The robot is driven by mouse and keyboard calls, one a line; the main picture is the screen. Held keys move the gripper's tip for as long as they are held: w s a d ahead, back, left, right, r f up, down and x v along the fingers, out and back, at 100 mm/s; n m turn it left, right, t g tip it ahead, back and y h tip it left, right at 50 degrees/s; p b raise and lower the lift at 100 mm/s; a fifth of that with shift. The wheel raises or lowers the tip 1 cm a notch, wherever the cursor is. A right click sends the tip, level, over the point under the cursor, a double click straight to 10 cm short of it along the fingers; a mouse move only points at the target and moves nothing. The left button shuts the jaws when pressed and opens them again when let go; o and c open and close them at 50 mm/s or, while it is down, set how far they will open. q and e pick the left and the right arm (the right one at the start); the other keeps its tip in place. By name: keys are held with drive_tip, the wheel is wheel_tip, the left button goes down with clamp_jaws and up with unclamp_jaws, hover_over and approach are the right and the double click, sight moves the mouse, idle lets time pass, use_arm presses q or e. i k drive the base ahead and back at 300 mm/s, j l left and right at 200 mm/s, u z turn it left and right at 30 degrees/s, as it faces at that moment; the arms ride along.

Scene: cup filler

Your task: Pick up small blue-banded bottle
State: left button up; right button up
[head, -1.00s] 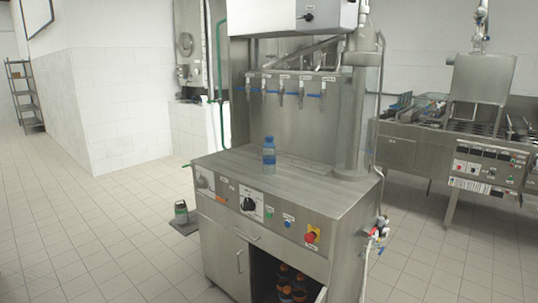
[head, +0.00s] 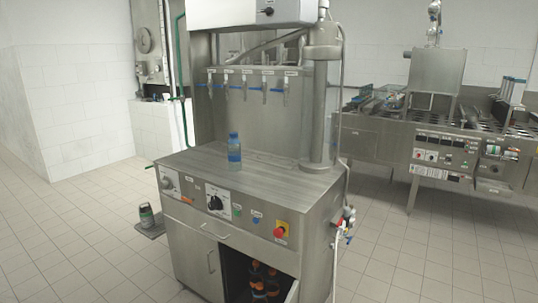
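The small bottle (head: 234,153) with a blue cap and blue band stands upright on the steel top of the filler cabinet (head: 280,178), in front of the row of filling taps (head: 245,86). Nothing touches it. Neither of my grippers shows in the head view.
The cabinet front has a knob (head: 215,203) and a red emergency button (head: 281,230). Its lower door stands open on dark bottles with orange parts (head: 265,280). A column (head: 320,110) rises at the top's right. Another steel machine (head: 440,140) stands at the right.

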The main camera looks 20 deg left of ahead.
sight(234, 145)
drive_tip(key=i+j+z, duration=0.15)
drive_tip(key=j+z, duration=0.3)
drive_tip(key=j, duration=0.45)
drive_tip(key=j+z, duration=0.45)
drive_tip(key=j, duration=0.45)
drive_tip(key=i, duration=0.05)
